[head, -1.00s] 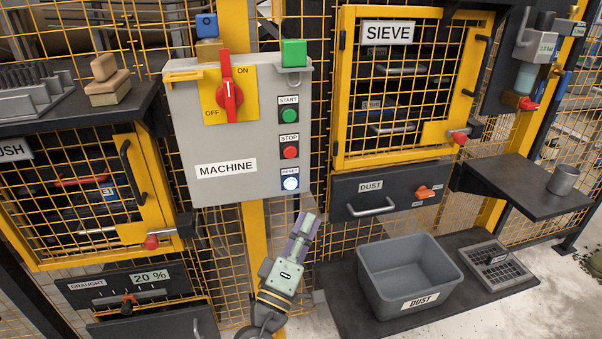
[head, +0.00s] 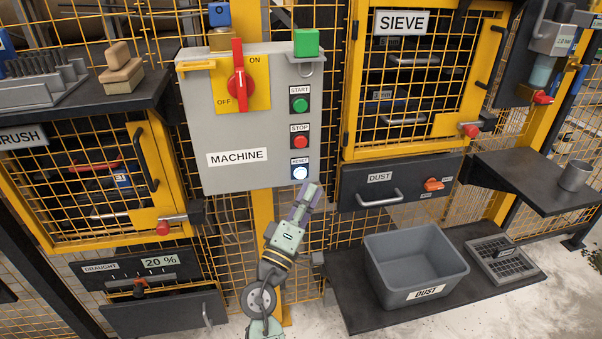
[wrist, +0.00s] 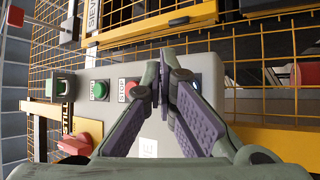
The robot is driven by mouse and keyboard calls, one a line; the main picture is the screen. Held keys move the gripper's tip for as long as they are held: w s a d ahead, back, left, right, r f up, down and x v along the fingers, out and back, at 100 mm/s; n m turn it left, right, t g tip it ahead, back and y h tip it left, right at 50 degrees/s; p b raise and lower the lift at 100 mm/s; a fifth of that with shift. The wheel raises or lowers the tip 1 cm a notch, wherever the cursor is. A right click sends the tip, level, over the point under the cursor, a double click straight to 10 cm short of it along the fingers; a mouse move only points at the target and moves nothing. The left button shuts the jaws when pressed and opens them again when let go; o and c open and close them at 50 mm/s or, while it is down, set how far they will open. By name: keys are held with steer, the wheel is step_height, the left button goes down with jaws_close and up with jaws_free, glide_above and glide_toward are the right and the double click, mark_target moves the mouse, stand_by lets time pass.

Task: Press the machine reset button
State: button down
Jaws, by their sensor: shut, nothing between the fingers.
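The grey machine panel (head: 235,125) carries a white, lit reset button (head: 300,172) under a RESET label. Above it are the red stop button (head: 300,142) and the green start button (head: 300,105). My gripper (head: 313,187) is shut and empty, its tips just below and slightly right of the reset button in the head view. I cannot tell whether they touch the panel. In the wrist view the closed fingers (wrist: 163,80) cover most of the reset button, beside the red stop button (wrist: 131,88).
A red rotary switch (head: 238,82) sits on the panel, with a green block (head: 306,42) at its top right. A yellow post (head: 263,215) and mesh lie behind my arm. A grey dust bin (head: 415,262) stands to the lower right.

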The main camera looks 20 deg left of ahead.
mark_target(316, 163)
steer(key=shift+w+a, duration=0.65)
steer(key=shift+w, duration=0.3)
steer(key=shift+w+b, duration=0.15)
steer(key=shift+b, duration=0.25)
stand_by(0.5)
steer(key=shift+w+a, duration=0.2)
steer(key=shift+a, duration=0.05)
steer(key=shift+w+a+b, duration=0.2)
steer(key=shift+w+b, duration=0.15)
stand_by(0.6)
steer(key=shift+s, duration=0.1)
steer(key=shift+s+d, duration=0.45)
steer(key=shift+s, duration=0.15)
stand_by(0.3)
steer(key=s+d, duration=0.2)
steer(key=s, duration=0.2)
steer(key=shift+s+d+b, duration=0.1)
steer(key=shift+d+b, duration=0.2)
steer(key=shift+d, duration=0.1)
